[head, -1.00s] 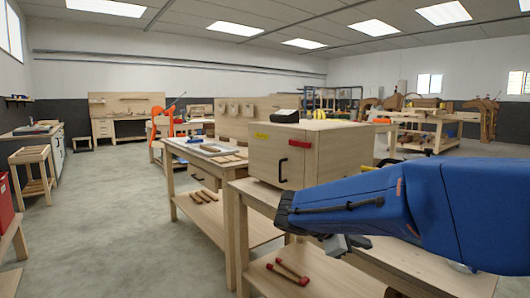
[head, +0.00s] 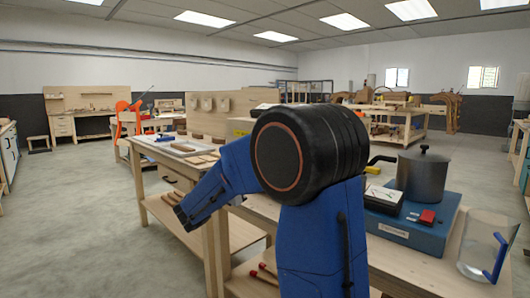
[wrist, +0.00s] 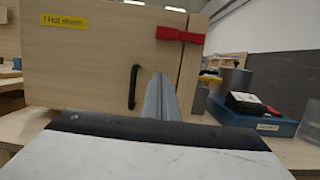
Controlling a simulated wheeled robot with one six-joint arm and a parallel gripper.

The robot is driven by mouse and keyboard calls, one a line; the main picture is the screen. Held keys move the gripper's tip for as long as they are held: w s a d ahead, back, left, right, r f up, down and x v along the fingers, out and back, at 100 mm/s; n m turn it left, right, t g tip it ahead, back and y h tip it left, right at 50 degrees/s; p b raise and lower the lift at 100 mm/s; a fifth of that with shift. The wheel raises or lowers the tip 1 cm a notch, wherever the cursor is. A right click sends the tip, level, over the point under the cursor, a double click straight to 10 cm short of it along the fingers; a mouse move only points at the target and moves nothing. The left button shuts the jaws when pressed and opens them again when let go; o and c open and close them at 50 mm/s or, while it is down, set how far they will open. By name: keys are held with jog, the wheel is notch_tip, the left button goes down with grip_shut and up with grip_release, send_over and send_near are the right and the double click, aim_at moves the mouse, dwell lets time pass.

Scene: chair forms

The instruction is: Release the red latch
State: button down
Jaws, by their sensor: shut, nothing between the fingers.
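The red latch (wrist: 180,35) is at the upper right of a wooden box's front face (wrist: 80,75) in the wrist view. It lies across the seam near the box's right edge. A black upright handle (wrist: 133,87) is lower on the front, and a yellow "Hot steam" label (wrist: 63,20) is at upper left. My gripper (wrist: 158,88) is shut and empty, below the latch and just right of the handle in the picture. I cannot tell its distance from the box. In the head view my arm hides the latch and most of the box.
Right of the box, a blue device (head: 405,225) with a red switch stands on the bench, with a metal pot (head: 422,176) and a clear jug (head: 486,248) nearby. Another wooden bench (head: 165,165) stands to the left. Open floor (head: 80,220) is at far left.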

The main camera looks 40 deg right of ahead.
dwell(0.3)
jog(key=w+d+r, duration=0.1)
jog(key=d+r, duration=0.5)
jog(key=d, duration=0.3)
jog(key=shift+w+d+r, duration=0.15)
jog(key=shift+d+r, duration=0.1)
jog(key=shift+d, duration=0.05)
